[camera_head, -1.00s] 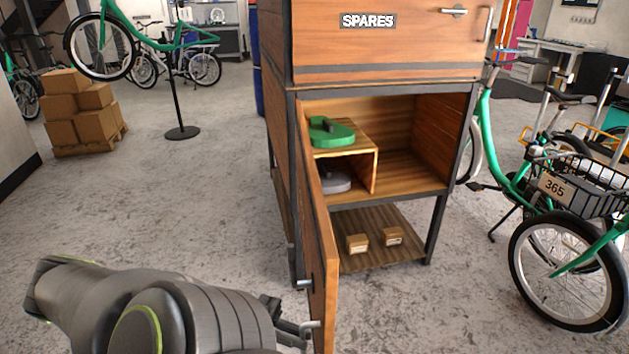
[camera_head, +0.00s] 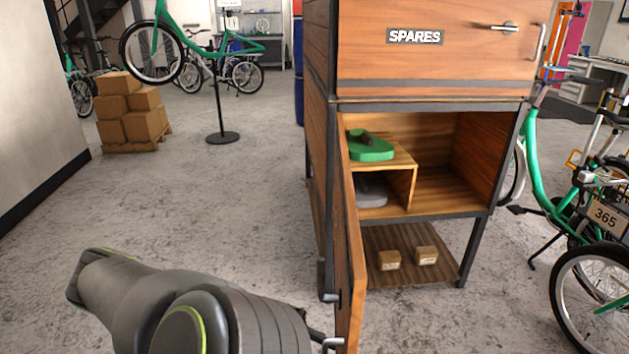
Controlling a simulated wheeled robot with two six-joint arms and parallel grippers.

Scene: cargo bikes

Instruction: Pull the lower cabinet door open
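The lower cabinet door (camera_head: 351,260) stands wide open, swung out toward me on its left side, and shows nearly edge-on. The cabinet (camera_head: 432,106) has its lower compartment exposed, with a green object (camera_head: 370,148) on a small wooden shelf and a grey object (camera_head: 370,190) under it. My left arm comes in from the lower left and ends at the door's outer face near the handle (camera_head: 332,342). My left gripper is mostly hidden at the bottom edge, so its finger state is unclear. My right gripper is out of view.
The upper door marked SPARES (camera_head: 415,37) is shut. Two small boxes (camera_head: 408,257) lie on the bottom rack. A green bike (camera_head: 590,250) stands close at the right. Stacked cartons (camera_head: 130,108) and open floor are at the left.

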